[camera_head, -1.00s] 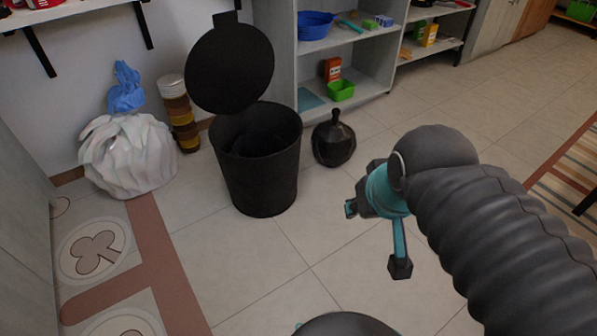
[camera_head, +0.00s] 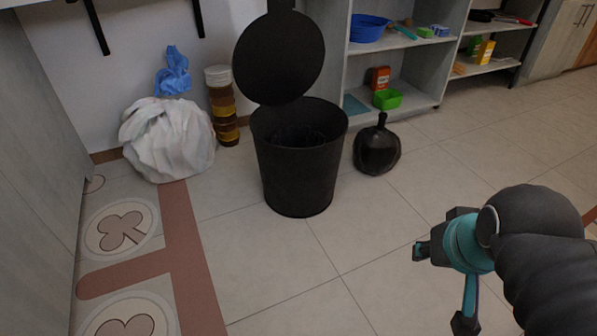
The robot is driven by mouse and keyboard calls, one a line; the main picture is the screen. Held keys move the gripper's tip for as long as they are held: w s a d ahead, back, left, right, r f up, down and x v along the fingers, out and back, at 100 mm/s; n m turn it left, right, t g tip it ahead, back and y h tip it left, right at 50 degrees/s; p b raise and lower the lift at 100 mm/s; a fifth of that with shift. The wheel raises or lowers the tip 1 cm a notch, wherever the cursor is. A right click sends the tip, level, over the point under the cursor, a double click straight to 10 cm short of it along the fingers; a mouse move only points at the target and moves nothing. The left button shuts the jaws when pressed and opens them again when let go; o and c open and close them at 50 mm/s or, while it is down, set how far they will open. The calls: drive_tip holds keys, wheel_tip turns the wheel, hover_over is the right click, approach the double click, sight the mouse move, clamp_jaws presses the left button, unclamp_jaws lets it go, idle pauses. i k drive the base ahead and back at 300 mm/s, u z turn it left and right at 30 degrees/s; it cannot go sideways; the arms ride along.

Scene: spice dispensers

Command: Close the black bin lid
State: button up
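Shelves (camera_head: 400,62) stand behind. The floor in front is clear.

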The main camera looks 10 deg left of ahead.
sight(278, 57)
drive_tip(key=u, duration=0.85)
drive_tip(key=i, duration=0.75)
drive_tip(key=u, duration=0.6)
drive_tip(key=i, duration=0.65)
drive_tip(key=z, duration=0.8)
drive_tip(key=i, duration=0.55)
drive_tip(key=z, duration=0.65)
